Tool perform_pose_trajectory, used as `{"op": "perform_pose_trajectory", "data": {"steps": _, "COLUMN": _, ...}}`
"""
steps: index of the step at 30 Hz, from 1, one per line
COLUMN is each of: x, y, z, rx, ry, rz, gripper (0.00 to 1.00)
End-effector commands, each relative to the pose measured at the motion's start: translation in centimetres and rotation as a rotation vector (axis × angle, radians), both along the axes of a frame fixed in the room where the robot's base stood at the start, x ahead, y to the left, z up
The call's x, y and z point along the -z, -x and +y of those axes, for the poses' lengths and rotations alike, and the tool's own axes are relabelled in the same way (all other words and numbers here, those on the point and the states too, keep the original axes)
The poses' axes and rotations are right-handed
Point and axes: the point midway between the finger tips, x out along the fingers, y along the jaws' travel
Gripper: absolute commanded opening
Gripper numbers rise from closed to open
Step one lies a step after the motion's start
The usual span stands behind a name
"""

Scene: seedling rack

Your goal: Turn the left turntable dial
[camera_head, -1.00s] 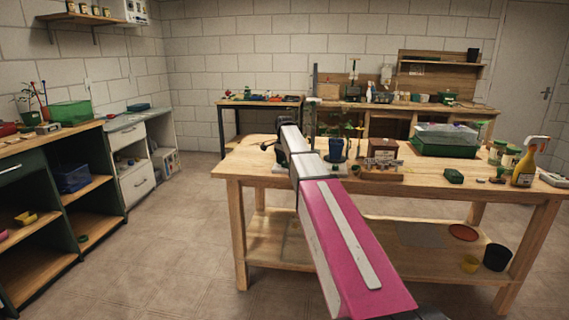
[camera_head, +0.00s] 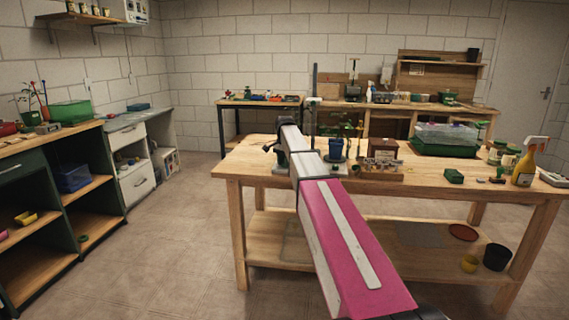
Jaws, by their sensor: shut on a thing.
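My gripper (camera_head: 271,148) is over the left end of the wooden bench (camera_head: 240,165), small and dark in the view. It is shut at the left turntable (camera_head: 281,169), whose pale base shows only in part beside and behind my arm. The left turntable dial is hidden by the gripper and too small to make out. A blue pot (camera_head: 336,150) with a green plant stands just right of my arm.
A brown box (camera_head: 382,149), a green tray with a clear cover (camera_head: 445,137), jars (camera_head: 497,150) and a yellow spray bottle (camera_head: 525,168) stand further right on the bench. Shelving units (camera_head: 75,180) line the left wall. The floor (camera_head: 175,235) between is clear.

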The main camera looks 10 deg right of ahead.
Motion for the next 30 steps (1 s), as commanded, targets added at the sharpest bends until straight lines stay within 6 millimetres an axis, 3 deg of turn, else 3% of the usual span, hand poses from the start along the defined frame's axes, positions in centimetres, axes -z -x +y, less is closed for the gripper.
{"op": "perform_pose_trajectory", "data": {"steps": 30, "x": -0.07, "y": -0.02, "z": 0.0, "rx": -0.955, "ry": 0.0, "rz": 0.0, "gripper": 0.1}}
